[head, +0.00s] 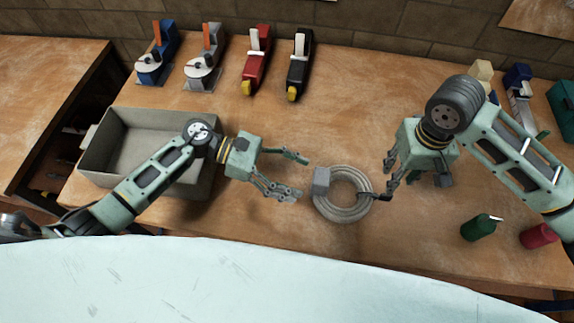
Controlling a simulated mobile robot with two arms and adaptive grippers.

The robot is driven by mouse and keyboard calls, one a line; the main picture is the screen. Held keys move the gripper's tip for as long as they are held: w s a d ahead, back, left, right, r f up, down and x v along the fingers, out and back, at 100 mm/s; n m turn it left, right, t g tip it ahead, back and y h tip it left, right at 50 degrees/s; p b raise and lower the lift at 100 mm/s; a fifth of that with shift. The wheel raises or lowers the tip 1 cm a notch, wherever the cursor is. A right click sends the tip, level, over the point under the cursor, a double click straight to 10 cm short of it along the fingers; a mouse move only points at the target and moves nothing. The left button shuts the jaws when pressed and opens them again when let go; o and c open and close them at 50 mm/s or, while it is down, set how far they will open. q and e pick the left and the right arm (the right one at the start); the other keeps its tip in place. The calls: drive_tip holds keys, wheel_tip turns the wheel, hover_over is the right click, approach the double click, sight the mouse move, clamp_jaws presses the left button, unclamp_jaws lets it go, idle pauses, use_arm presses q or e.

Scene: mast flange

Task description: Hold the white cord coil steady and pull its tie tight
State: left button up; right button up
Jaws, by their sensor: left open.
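The white cord coil (343,214) lies flat on the wooden workbench, in the middle of the head view. A grey block (321,181) sits at its upper left edge. A dark strip, which looks like the tie (366,196), crosses the coil's right side. My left gripper (301,176) is open and empty, its fingers pointing right at the coil, just left of the grey block. My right gripper (389,180) is at the coil's right side, its fingertips close to the tie's outer end. Whether they grip the tie is unclear.
A grey open bin (113,143) stands at left, partly behind my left arm. Several tape dispensers, including a red one (257,60) and a black one (299,64), line the back. A green bottle (479,227) and a dark red one (538,236) are at right.

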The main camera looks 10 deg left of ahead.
sight(315, 178)
use_arm(q)
drive_tip(key=shift+n+t+y, duration=0.5)
drive_tip(key=shift+n+y, duration=0.1)
drive_tip(key=shift+y, duration=0.1)
drive_tip(key=d+f, duration=0.1)
drive_tip(key=w+d+f, duration=0.1)
drive_tip(key=d, duration=0.1)
drive_tip(key=w+d+f, duration=0.1)
drive_tip(key=d+f, duration=0.1)
drive_tip(key=shift+w+d, duration=0.1)
drive_tip(key=shift+w, duration=0.15)
drive_tip(key=shift+c, duration=0.4)
